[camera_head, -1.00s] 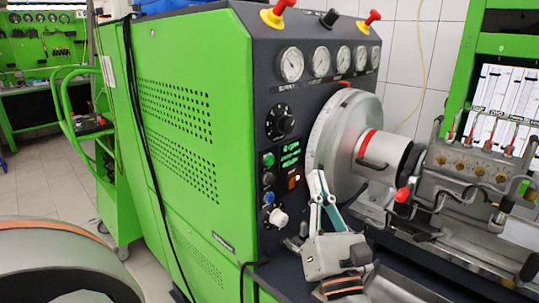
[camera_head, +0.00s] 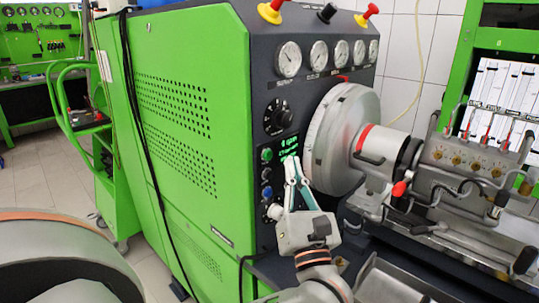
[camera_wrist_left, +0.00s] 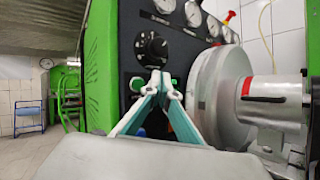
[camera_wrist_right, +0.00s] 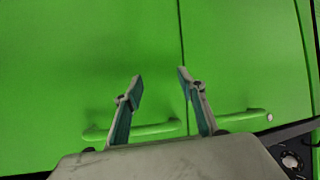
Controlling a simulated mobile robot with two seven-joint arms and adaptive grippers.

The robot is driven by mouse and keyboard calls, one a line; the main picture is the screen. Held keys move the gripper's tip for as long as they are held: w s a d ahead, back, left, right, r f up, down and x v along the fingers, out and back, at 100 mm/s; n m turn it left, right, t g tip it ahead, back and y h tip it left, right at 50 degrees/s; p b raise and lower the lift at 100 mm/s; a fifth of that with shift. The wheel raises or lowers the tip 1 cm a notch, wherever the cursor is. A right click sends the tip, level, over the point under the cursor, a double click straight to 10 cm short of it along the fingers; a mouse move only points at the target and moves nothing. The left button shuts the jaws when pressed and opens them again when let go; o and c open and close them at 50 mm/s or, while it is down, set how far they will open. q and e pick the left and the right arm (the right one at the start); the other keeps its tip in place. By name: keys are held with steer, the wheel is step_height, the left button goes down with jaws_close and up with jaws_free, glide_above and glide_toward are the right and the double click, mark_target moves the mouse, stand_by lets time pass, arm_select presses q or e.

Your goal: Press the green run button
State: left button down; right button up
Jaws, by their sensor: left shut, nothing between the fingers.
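The green run button (camera_head: 266,154) is a small round button on the dark control panel, left of the green-lettered display (camera_head: 289,144). It also shows in the left wrist view (camera_wrist_left: 136,83), just left of my fingertips. My left gripper (camera_head: 291,160) is shut and empty, its fingertips together in front of the panel. In the head view they are right of the button, over the display's lower part. In the left wrist view the tips (camera_wrist_left: 160,75) appear between the button and the display. Any contact cannot be told. My right gripper (camera_wrist_right: 160,78) is open and empty before green doors.
A black dial (camera_head: 278,116) and several gauges (camera_head: 288,60) are above the button. A blue knob (camera_head: 267,191) is below it. The large silver flywheel (camera_head: 343,138) stands close to the right of my left gripper. A pump (camera_head: 465,165) is farther right.

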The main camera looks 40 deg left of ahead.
mark_target(268, 155)
arm_select(q)
steer(key=shift+w+a, duration=0.15)
steer(key=shift+a, duration=1.5)
steer(key=shift+a, duration=0.1)
steer(key=shift+a, duration=0.3)
